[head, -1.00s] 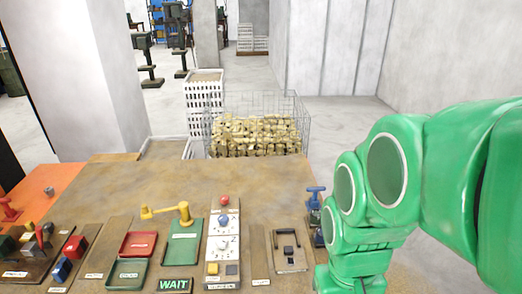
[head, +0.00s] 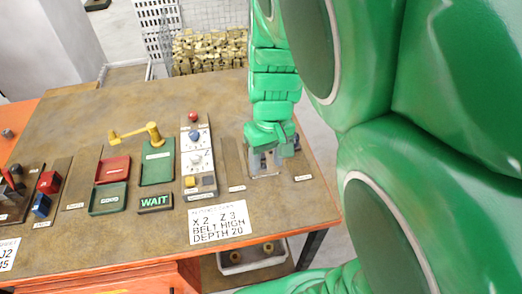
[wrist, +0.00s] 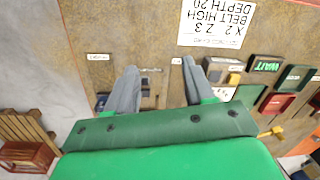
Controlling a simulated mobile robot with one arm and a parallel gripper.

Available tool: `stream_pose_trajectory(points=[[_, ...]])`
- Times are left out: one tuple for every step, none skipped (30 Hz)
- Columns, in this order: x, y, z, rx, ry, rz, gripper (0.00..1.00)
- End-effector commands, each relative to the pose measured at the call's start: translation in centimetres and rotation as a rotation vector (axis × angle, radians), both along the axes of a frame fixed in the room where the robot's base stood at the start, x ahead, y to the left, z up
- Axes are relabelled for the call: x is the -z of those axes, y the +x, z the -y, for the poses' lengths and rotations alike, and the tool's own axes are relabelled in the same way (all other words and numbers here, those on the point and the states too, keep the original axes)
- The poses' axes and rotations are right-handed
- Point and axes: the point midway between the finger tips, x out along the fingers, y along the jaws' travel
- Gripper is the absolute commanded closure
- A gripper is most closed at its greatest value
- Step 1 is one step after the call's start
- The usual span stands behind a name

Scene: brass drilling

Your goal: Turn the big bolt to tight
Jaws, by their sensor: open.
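My gripper (head: 268,164) points down over the right end of the workbench, at a small light fixture plate (head: 262,174). In the wrist view the two grey fingers of my gripper (wrist: 159,72) are spread apart with nothing held between them. Dark fittings of the plate (wrist: 149,92) show between and below the fingers. The big bolt cannot be made out for certain; my gripper and wrist cover much of that area. Whether the fingers touch anything there I cannot tell.
Left of the plate stand a panel with dials and a red knob (head: 193,117), a green WAIT sign (head: 154,202), green and red trays (head: 113,169) and a yellow crank (head: 152,128). A settings card (head: 218,222) lies in front. A basket of brass parts (head: 208,50) stands behind the bench.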

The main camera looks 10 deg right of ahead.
Motion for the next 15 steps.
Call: stream_pose_trajectory(points=[[0.7, 1.3, 0.3, 0.033, -0.012, 0.001, 0.47], [1.1, 2.0, 0.4, 0.052, -0.014, 0.003, 0.47], [1.6, 2.9, 0.6, 0.077, -0.021, 0.009, 0.47], [1.9, 3.6, 0.7, 0.095, -0.025, 0.014, 0.47], [2.3, 4.3, 0.8, 0.112, -0.028, 0.016, 0.47], [3.0, 5.1, 0.9, 0.134, -0.036, 0.018, 0.47], [3.4, 5.8, 1.1, 0.149, -0.040, 0.021, 0.47], [3.8, 6.3, 1.2, 0.164, -0.044, 0.024, 0.47], [4.4, 7.1, 1.3, 0.181, -0.051, 0.030, 0.47], [4.7, 7.7, 1.4, 0.194, -0.054, 0.033, 0.47], [5.1, 8.2, 1.5, 0.204, -0.059, 0.037, 0.47], [5.6, 8.8, 1.7, 0.216, -0.064, 0.041, 0.47], [5.9, 9.2, 1.7, 0.225, -0.066, 0.044, 0.47], [6.2, 9.5, 1.8, 0.232, -0.069, 0.047, 0.47], [6.4, 9.9, 1.8, 0.239, -0.072, 0.053, 0.47]])
